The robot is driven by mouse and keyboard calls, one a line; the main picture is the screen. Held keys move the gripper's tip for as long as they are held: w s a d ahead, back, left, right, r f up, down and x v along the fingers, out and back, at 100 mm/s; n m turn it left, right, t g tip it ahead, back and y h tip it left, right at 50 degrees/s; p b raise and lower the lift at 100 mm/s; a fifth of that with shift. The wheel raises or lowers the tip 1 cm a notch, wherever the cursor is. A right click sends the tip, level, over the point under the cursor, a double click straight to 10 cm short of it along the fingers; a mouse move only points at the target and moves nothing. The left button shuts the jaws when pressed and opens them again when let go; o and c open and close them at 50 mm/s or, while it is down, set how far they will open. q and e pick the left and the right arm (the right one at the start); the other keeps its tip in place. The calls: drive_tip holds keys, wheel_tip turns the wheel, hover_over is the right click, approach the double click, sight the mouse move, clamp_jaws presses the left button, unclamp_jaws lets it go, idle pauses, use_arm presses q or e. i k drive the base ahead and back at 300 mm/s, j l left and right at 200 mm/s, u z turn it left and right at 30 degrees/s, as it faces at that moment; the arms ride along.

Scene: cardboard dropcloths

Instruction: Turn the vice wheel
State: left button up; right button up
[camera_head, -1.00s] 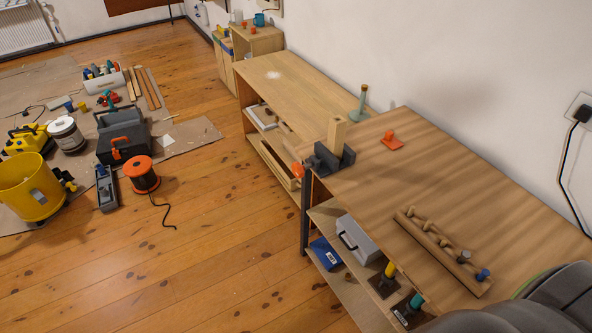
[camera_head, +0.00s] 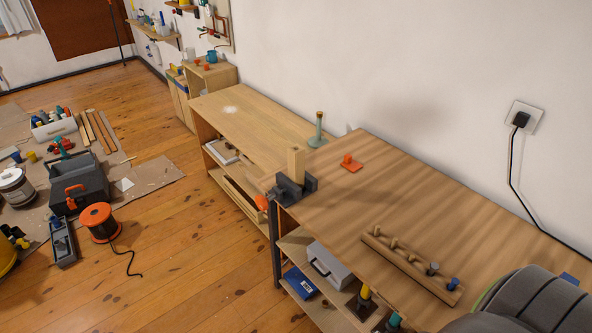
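A dark grey vice (camera_head: 291,188) sits at the near left corner of the workbench (camera_head: 400,195). A light wooden block (camera_head: 296,163) stands upright in its jaws. The vice wheel (camera_head: 262,203) is orange and shows at the vice's left side, beyond the bench edge. A dark grey rounded part (camera_head: 545,305), which looks like part of my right arm, fills the bottom right corner. Neither gripper's fingers show.
A wooden rack with pegs (camera_head: 410,265) and an orange piece (camera_head: 350,163) lie on the bench. A second, lighter bench (camera_head: 250,115) adjoins behind it. An orange cable reel (camera_head: 98,222) and a toolbox (camera_head: 78,185) stand on the floor at left. Floor before the benches is clear.

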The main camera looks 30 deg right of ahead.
sight(261, 202)
drive_tip(key=i+j+z, duration=0.15)
drive_tip(key=z, duration=0.25)
drive_tip(key=i+j+z, duration=0.1)
drive_tip(key=j+z, duration=0.15)
drive_tip(key=z, duration=0.15)
drive_tip(key=i+j+z, duration=0.1)
drive_tip(key=z, duration=0.3)
drive_tip(key=k+j, duration=0.05)
drive_tip(key=j, duration=0.05)
